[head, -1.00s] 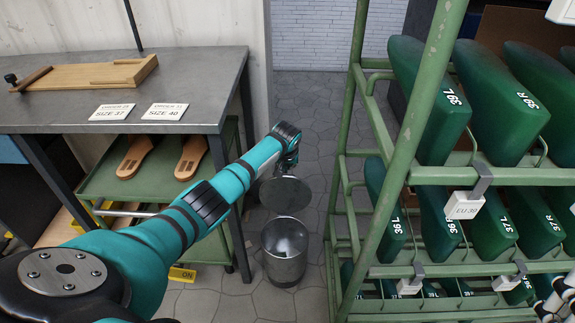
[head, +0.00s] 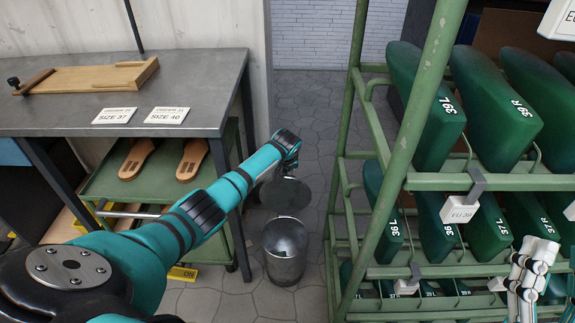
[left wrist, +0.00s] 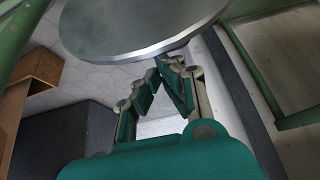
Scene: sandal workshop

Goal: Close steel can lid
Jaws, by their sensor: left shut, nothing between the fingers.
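The steel can (head: 285,262) stands upright on the floor between the workbench and the green rack. Its round lid (head: 285,194) is open, raised at the back of the can's mouth. The lid also shows large at the top of the left wrist view (left wrist: 140,28). My left gripper (head: 289,170) is at the lid's upper, far edge. In the left wrist view its fingers (left wrist: 165,72) are shut and empty, just beyond the lid's rim; contact cannot be told. My right gripper (head: 532,262) shows at the lower right, in front of the rack; its finger state is unclear.
The green rack (head: 405,140) with several green shoe lasts stands close on the right. The metal workbench (head: 60,105) with a lower green shelf (head: 105,185) holding sandals stands on the left. Tiled floor (head: 310,115) is open behind the can.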

